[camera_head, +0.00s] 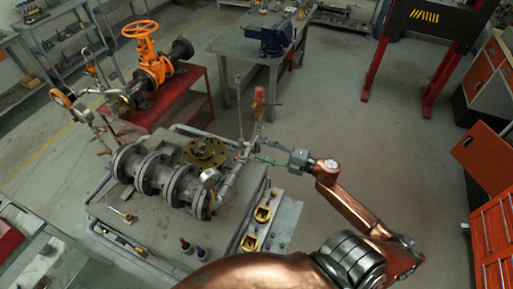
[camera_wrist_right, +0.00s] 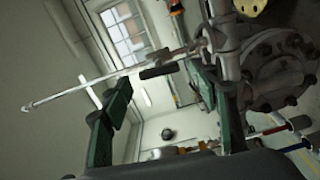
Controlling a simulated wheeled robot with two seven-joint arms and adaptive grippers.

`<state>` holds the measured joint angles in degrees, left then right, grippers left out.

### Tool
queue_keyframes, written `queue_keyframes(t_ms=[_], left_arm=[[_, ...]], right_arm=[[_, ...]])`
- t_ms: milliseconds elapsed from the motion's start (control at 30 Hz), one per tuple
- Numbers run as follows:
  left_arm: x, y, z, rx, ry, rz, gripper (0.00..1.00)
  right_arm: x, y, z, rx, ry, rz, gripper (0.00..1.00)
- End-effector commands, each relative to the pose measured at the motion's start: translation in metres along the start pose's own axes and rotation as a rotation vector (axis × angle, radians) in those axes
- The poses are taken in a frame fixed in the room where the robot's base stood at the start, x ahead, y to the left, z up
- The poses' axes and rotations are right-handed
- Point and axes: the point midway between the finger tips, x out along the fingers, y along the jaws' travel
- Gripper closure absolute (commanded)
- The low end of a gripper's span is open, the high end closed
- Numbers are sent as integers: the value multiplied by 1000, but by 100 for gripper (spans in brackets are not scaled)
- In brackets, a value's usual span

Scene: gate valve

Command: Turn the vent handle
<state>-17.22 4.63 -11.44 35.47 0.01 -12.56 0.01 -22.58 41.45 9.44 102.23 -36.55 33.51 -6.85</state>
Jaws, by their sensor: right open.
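A piping assembly with a flanged grey valve body (camera_head: 165,180) lies on a bench. At its right end, a thin upright rod (camera_head: 239,105) and a red-tipped fitting (camera_head: 258,97) rise from small pipework; I cannot tell for certain which is the vent handle. My right gripper (camera_head: 258,156) reaches this pipework from the right. In the wrist view, its green fingers stand apart, and the open gripper (camera_wrist_right: 168,112) has a long thin rod (camera_wrist_right: 85,85) crossing beyond it. No grip on the rod is visible. The flanged body (camera_wrist_right: 280,70) is at right. My left gripper is not in view.
An orange handwheel valve (camera_head: 150,60) stands on a red table (camera_head: 185,95) behind. A vise (camera_head: 268,40) sits on a rear workbench.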

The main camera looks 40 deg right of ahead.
Motion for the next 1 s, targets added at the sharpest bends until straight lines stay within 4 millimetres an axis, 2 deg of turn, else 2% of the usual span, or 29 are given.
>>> queue_keyframes(t_ms=[200, 400, 600, 1000], left_arm=[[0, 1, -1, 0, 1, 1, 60], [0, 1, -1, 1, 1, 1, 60], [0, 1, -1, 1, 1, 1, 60], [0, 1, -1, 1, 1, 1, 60]], right_arm=[[-48, -2, 1, 2, -4, -4, 45], [-79, -1, 1, 0, -3, -2, 45], [-90, -1, 0, -1, -2, -1, 45], [-89, -1, 0, -1, -1, -1, 45]])
